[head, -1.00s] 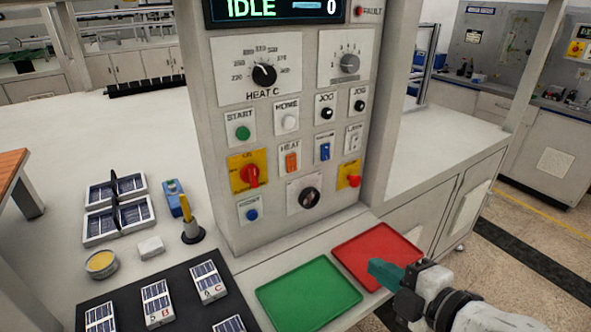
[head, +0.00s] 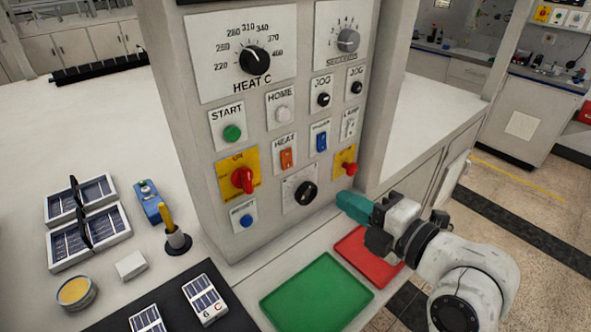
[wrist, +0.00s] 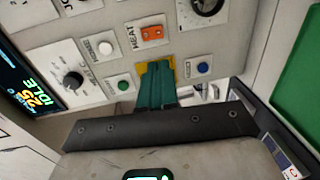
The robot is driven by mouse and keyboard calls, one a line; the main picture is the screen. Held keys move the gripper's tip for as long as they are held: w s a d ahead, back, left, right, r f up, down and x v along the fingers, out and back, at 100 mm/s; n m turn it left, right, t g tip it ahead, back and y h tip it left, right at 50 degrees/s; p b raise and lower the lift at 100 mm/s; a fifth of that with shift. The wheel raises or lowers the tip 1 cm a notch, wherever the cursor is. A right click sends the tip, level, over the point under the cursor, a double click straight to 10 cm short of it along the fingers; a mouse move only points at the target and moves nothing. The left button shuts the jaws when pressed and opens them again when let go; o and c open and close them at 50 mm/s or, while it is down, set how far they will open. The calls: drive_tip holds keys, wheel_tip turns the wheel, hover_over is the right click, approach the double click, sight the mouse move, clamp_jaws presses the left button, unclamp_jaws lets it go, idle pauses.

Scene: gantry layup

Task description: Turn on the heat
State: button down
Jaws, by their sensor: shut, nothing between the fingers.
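The HEAT switch is an orange rocker (head: 286,158) on a white plate at the middle of the upright control panel (head: 212,190). It also shows in the wrist view (wrist: 151,33), above the fingertips. The HEAT C dial (head: 254,60) is a black knob on a white scale plate above it. My gripper (head: 345,203), with teal fingers, is shut and empty in front of the panel's lower right, above the red tray. In the wrist view the shut fingers (wrist: 157,66) point at the panel and cover most of a yellow plate. Contact with the panel cannot be told.
A red rotary switch (head: 242,180) on yellow, a green START button (head: 232,133) and a blue button (head: 246,221) are close by. A red knob (head: 349,167) is at right. The green tray (head: 317,292) and red tray (head: 368,258) lie below.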

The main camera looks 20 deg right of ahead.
drive_tip(key=shift+w+f+b, duration=0.1)
drive_tip(key=shift+w+b, duration=0.05)
drive_tip(key=shift+b, duration=0.25)
drive_tip(key=b, duration=0.6)
approach(288, 167)
drive_tip(key=x, duration=0.5)
drive_tip(key=shift+w+a, duration=0.1)
drive_tip(key=shift+w, duration=0.05)
drive_tip(key=shift+w+a+f, duration=0.1)
drive_tip(key=shift+w+a, duration=0.1)
drive_tip(key=shift+w, duration=0.5)
